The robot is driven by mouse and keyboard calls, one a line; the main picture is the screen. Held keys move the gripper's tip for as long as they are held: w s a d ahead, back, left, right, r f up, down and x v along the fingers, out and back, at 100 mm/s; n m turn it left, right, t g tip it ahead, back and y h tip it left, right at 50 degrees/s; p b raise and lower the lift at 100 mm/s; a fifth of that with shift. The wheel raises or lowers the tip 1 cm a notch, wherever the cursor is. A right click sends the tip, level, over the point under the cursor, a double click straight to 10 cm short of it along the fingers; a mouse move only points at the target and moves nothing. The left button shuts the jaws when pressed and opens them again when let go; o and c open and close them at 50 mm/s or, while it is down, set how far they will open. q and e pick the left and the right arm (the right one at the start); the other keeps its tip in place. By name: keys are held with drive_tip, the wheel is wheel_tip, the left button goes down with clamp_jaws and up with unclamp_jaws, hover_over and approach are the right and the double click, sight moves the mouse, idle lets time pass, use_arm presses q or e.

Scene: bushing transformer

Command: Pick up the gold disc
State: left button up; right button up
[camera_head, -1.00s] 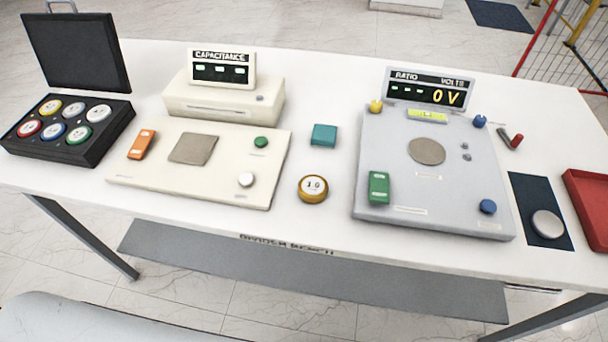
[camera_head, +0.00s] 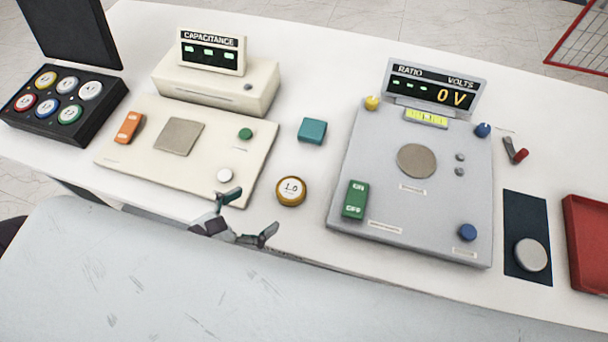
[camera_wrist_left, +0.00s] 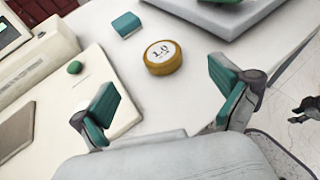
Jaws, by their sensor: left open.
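The gold disc (camera_head: 291,191) has a white top marked 1.0 and lies flat on the white table between the cream capacitance panel and the grey ratio panel. It also shows in the left wrist view (camera_wrist_left: 162,57), beyond the fingertips and between their lines. My left gripper (camera_head: 248,214) is open and empty, with teal finger pads, near the table's front edge to the left of and nearer than the disc. In the left wrist view its fingers (camera_wrist_left: 168,97) are spread wide, apart from the disc.
A teal block (camera_head: 312,131) sits behind the disc. The cream panel (camera_head: 199,150) is to the left, the grey panel (camera_head: 416,200) to the right. A black case (camera_head: 65,104) of coloured discs is at far left. A silver disc (camera_head: 532,255) and red tray (camera_head: 590,240) are at right.

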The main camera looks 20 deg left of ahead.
sight(290, 189)
use_arm(q)
drive_tip(key=p+x, duration=0.1)
drive_tip(key=x, duration=0.3)
drive_tip(key=shift+w+d+f, duration=0.1)
drive_tip(key=shift+w+f, duration=0.1)
drive_tip(key=shift+w, duration=0.1)
drive_tip(key=p+x, duration=0.1)
drive_tip(key=x, duration=0.2)
drive_tip(key=shift+w+d+f, duration=0.1)
drive_tip(key=shift+d+f, duration=0.05)
drive_tip(key=shift+x, duration=1.15)
drive_tip(key=shift+w+d+f, duration=0.1)
drive_tip(key=shift+w+f, duration=0.15)
drive_tip(key=shift+c, duration=0.5)
drive_tip(key=shift+s, duration=0.1)
drive_tip(key=c, duration=1.3)
drive_tip(key=shift+c, duration=0.6)
use_arm(e)
drive_tip(key=s+r, duration=0.1)
drive_tip(key=s, duration=0.1)
drive_tip(key=s+a+r, duration=0.1)
drive_tip(key=s, duration=0.1)
drive_tip(key=shift+s+r, duration=0.1)
drive_tip(key=shift+r, duration=0.2)
